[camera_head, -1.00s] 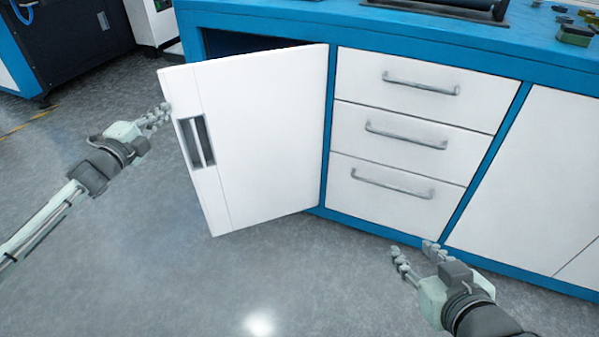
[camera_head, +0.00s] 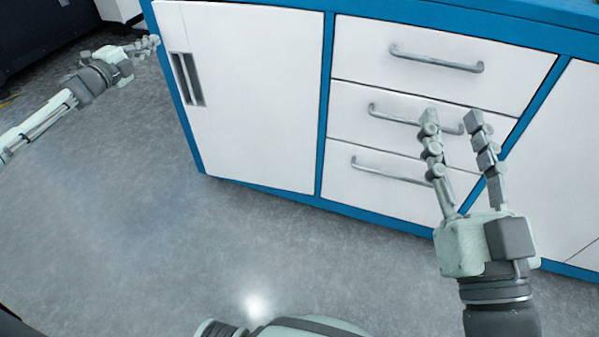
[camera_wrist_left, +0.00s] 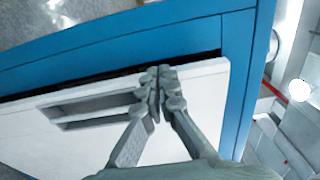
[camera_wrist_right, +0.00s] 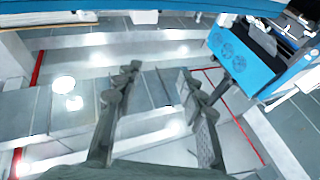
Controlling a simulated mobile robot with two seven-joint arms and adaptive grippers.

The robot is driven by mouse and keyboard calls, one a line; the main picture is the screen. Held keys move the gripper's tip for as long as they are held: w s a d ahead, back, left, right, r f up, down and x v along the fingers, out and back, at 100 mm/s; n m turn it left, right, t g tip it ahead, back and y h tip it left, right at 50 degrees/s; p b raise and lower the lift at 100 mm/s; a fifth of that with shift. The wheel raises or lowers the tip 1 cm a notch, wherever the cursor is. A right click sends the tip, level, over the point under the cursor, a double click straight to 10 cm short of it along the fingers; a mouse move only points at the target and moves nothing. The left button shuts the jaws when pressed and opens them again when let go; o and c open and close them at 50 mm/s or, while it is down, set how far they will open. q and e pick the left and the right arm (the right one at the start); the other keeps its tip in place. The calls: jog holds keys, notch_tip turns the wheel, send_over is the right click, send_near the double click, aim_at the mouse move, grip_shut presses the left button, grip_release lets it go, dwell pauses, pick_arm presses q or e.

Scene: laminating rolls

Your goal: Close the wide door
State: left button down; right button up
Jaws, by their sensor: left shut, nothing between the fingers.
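The wide white door (camera_head: 250,100) with its recessed grey handle (camera_head: 187,79) is at the left of the blue cabinet. In the head view it lies nearly flush with the cabinet front. The left wrist view shows a thin dark gap between the door (camera_wrist_left: 90,140) and the blue frame. My left gripper (camera_head: 152,43) is shut and empty at the door's upper left edge; in the left wrist view its fingertips (camera_wrist_left: 160,85) are at the door's edge, and contact is hard to tell. My right gripper (camera_head: 450,118) is open and empty, in front of the drawers.
The blue cabinet frame (camera_head: 327,95) surrounds the door and a stack of white drawers (camera_head: 440,55) with grey bar handles (camera_head: 435,60). Another white door stands at the right. The grey floor (camera_head: 140,230) in front is clear.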

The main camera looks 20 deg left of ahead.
pick_arm(q)
jog(key=shift+w+a, duration=0.1)
jog(key=shift+w, duration=0.55)
pick_arm(e)
jog(key=shift+d+r+t, duration=0.3)
jog(key=shift+r+t, duration=0.05)
jog(key=shift+t, duration=0.05)
